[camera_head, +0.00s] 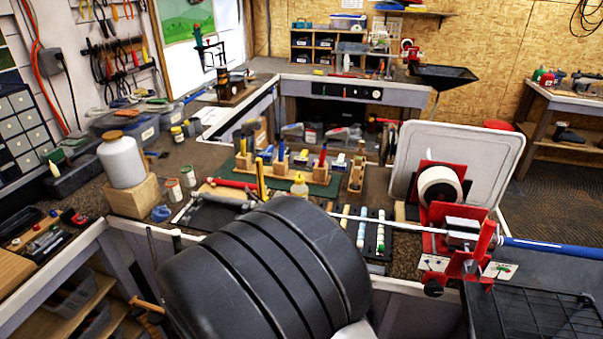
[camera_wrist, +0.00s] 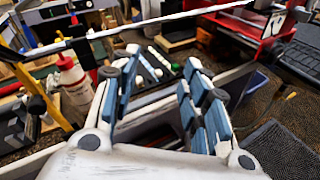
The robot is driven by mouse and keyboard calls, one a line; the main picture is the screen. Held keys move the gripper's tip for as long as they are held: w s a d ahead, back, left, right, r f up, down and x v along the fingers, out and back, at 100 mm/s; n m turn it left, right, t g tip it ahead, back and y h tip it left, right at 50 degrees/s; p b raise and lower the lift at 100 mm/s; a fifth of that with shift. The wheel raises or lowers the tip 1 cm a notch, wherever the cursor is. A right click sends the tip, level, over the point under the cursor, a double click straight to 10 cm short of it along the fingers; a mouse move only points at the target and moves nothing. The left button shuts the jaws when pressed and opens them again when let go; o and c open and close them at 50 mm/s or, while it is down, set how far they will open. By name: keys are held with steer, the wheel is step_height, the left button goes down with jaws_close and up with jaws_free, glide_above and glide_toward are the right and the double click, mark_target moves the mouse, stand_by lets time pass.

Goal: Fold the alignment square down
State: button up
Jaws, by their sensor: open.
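A red clamp stand (camera_head: 455,240) at the right holds a long club across it. The club's pale shaft (camera_head: 385,220) runs left from the clamp and its blue end (camera_head: 550,247) points right. A red upright plate (camera_head: 486,238) stands at the clamp's front; I cannot tell whether it is the alignment square. In the wrist view the shaft (camera_wrist: 190,14) crosses the top, with a dark bracket-like piece (camera_wrist: 82,50) by its left part. My gripper (camera_wrist: 160,78) is open and empty, its blue-padded fingers below the shaft. My dark arm hides much of the bench in the head view.
A white tape roll (camera_head: 439,188) sits on the red stand before a pale upright panel (camera_head: 405,170). A bottle with a red cap (camera_wrist: 72,85) stands left of my gripper. A black wire rack (camera_head: 535,315) is at lower right. Tools crowd the bench.

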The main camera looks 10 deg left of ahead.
steer(key=s+a+f+n+t+y, duration=0.2)
steer(key=a+f+n+y, duration=0.15)
steer(key=a, duration=0.45)
steer(key=s+a+f+n+t+y, duration=0.1)
steer(key=a+f+n+t+y, duration=0.3)
steer(key=a, duration=0.5)
steer(key=shift+n+g, duration=0.65)
steer(key=shift+g, duration=0.05)
steer(key=w, duration=0.5)
steer(key=w+d+b, duration=0.1)
steer(key=w, duration=0.5)
steer(key=w+d+b, duration=0.1)
steer(key=w, duration=0.4)
steer(key=shift+w+r, duration=0.3)
steer(key=shift+w, duration=0.05)
steer(key=shift+h, duration=0.35)
jaws_close()
